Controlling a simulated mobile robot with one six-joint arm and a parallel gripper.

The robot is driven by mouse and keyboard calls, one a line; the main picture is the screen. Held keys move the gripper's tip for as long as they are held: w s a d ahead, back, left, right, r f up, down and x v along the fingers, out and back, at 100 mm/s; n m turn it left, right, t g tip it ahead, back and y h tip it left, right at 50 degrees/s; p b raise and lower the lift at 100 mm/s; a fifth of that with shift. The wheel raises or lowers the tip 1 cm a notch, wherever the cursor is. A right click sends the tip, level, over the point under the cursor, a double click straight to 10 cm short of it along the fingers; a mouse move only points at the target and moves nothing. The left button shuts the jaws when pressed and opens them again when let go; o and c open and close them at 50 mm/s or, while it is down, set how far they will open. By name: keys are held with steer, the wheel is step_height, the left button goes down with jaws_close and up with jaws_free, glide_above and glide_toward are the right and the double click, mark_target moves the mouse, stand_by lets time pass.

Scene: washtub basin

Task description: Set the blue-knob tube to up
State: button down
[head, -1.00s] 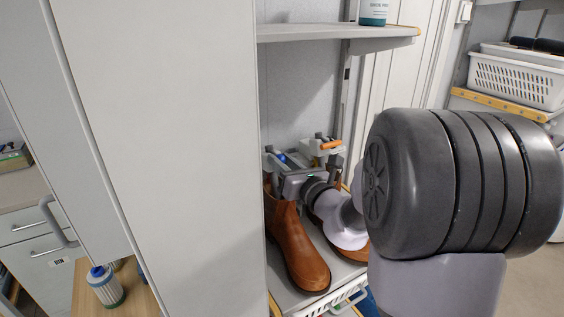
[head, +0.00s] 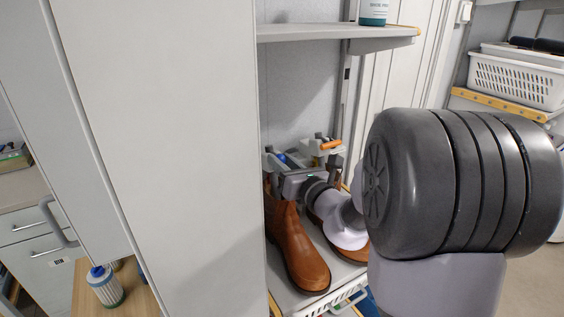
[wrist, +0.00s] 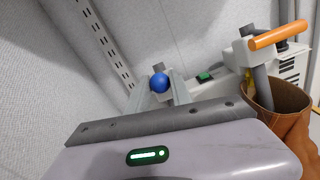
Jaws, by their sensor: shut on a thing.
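The blue-knob tube shows mainly as its round blue knob (wrist: 159,83), between my two fingers in the wrist view. The knob is also a small blue spot in the head view (head: 282,158), behind the boots. My gripper (wrist: 157,88) is shut on the blue-knob tube. Its fingers hide most of the tube below the knob, so its exact tilt cannot be told. In the head view my gripper (head: 285,168) is partly hidden by its own body and wrist.
An orange-handled tube (wrist: 278,36) stands close on the right, by a white housing with a green switch (wrist: 204,76). Brown boots (head: 297,250) stand below my wrist. A shelf (head: 335,33) is above, and a large pale panel (head: 180,150) closes the left.

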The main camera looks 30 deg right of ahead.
steer(key=w+r+p, duration=0.3)
steer(key=r+p, duration=0.8)
steer(key=r, duration=0.1)
steer(key=shift+w+r+p, duration=0.3)
steer(key=shift+w+r, duration=0.05)
steer(key=shift+a, duration=0.1)
steer(key=c, duration=1.2)
jaws_free()
steer(key=shift+f, duration=0.1)
steer(key=shift+c, duration=0.2)
